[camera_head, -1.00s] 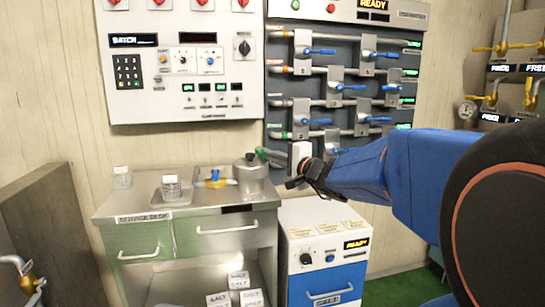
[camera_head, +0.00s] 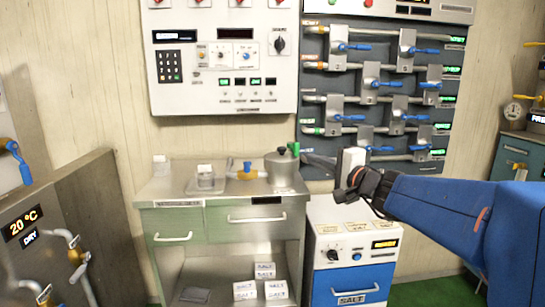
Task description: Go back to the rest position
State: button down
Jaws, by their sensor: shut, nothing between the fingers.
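My gripper (camera_head: 346,192) is at the end of my blue arm, which reaches in from the right edge. It is dark, points left, and looks shut and empty. It appears in front of the lower left part of the valve panel and above the white and blue salt cabinet (camera_head: 352,240). A white upright block (camera_head: 352,158) shows just behind it. The gripper looks apart from the desk and the cabinet, though its exact distance is hard to judge.
The service desk (camera_head: 165,190) carries a metal pot (camera_head: 282,170), a blue-and-yellow valve (camera_head: 245,171) and a jar on a tray (camera_head: 205,181). Salt boxes (camera_head: 265,270) sit on its lower shelf. A dark grey panel (camera_head: 85,230) with a "20 °C" display stands at left.

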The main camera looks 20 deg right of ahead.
jog(key=s+a+f+n+g+y, duration=0.2)
jog(key=s+a+f+n+g, duration=0.3)
jog(key=a, duration=0.3)
jog(key=s+a+f+n+g+y, duration=0.1)
jog(key=s+a+f+n+g, duration=0.25)
jog(key=s+a+f, duration=0.35)
jog(key=s+d+f+n+g+h, duration=0.4)
jog(key=s+d+f+n+h, duration=0.2)
jog(key=s+f, duration=0.5)
jog(key=shift+s+f+n, duration=0.4)
jog(key=shift+s+n, duration=0.05)
jog(key=shift+n, duration=0.3)
